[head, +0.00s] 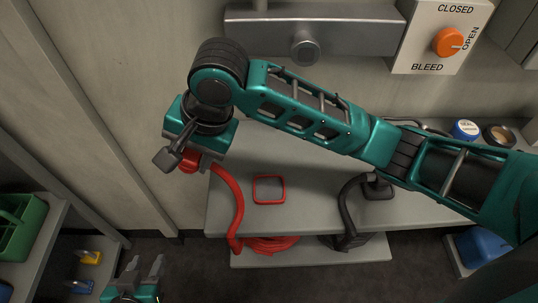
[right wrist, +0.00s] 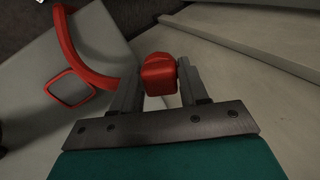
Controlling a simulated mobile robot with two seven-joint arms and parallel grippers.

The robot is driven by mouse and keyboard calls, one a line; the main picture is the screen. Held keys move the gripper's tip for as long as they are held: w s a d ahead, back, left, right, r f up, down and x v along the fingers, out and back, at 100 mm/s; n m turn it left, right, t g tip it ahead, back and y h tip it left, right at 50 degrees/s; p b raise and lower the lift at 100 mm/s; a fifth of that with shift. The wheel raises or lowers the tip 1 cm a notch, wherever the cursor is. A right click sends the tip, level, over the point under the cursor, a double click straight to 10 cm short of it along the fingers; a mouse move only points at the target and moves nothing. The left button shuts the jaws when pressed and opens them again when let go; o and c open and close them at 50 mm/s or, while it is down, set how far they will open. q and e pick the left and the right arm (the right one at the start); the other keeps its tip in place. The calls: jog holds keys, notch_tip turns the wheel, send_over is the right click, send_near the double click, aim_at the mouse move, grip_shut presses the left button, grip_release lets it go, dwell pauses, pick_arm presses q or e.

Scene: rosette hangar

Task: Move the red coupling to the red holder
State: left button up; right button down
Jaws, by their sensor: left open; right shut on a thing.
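The red coupling (right wrist: 160,76) is between the fingers of my right gripper (right wrist: 160,82), which is shut on it. In the head view, the coupling (head: 188,163) is held up left of the grey shelf, partly hidden by the gripper. A red hose (head: 238,205) runs from it down to a red coil below the shelf. The red holder (head: 269,177), a red square frame with a grey middle, lies on the shelf to the right of the hose. It looks empty. It also shows in the right wrist view (right wrist: 96,80). My left gripper (head: 143,272) is open and empty at the lower left.
A black hose (head: 347,205) runs to a black square holder (head: 379,192) on the right of the shelf (head: 310,209). Jars (head: 466,129) stand at the back right. A grey bar with a round knob (head: 305,50) is on the wall above my right arm. A green crate (head: 30,235) is at left.

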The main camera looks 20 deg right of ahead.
jog(key=s+d+f+n+g+h, duration=0.1)
jog(key=s+d+f+n+h, duration=0.1)
jog(key=d, duration=0.4)
jog(key=g+h, duration=0.1)
jog(key=h, duration=0.1)
send_over(269, 188)
jog(key=shift+n, duration=0.3)
jog(key=shift+f, duration=3)
jog(key=shift+f, duration=0.45)
jog(key=c, duration=0.5)
grip_release()
notch_tip(269, 188, up, 13)
